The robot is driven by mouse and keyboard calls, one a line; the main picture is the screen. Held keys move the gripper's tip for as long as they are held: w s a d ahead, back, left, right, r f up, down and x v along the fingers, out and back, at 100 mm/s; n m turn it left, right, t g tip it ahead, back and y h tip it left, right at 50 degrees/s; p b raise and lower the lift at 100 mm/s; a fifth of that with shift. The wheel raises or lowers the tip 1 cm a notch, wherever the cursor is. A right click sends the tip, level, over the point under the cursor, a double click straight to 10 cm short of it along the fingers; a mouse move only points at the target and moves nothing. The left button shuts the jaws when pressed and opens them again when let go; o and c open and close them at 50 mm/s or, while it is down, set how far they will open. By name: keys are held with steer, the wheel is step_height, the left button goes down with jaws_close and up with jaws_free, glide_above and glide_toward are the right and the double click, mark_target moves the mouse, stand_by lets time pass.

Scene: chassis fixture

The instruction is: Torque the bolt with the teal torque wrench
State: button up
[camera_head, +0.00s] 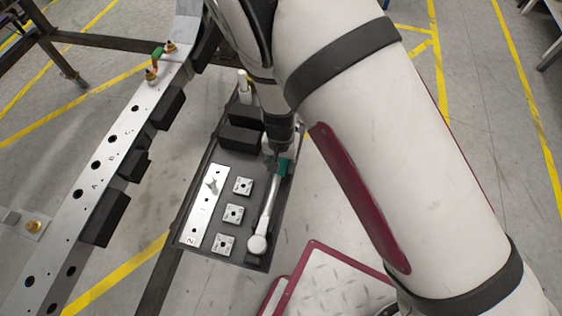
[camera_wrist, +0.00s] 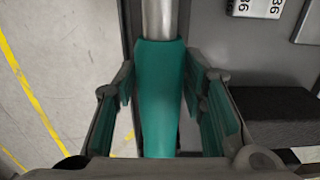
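The teal torque wrench lies in the dark tray (camera_head: 180,222), with its round silver head (camera_head: 257,245) toward the near end and its teal handle (camera_head: 284,167) toward my gripper (camera_head: 279,152). In the wrist view, the teal handle (camera_wrist: 160,100) runs between the two fingers of my gripper (camera_wrist: 163,80), and the silver shaft (camera_wrist: 159,18) extends beyond them. The teal-padded fingers stand on either side of the handle with gaps showing, so my gripper looks open around it. Brass-coloured bolts (camera_head: 151,75) sit on the metal rail (camera_head: 92,182); which one the task means is unclear.
The tray also holds a silver plate (camera_head: 204,207), several small square blocks (camera_head: 233,213) and black blocks (camera_head: 240,137). The rail, with black blocks along its side, runs left of the tray. A maroon-edged plate (camera_head: 330,285) is at the bottom. My arm covers the right side.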

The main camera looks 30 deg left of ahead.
jaws_close()
steer(key=shift+r, duration=0.1)
steer(key=shift+r+p, duration=2.75)
steer(key=shift+r, duration=0.7)
steer(key=shift+w, duration=0.1)
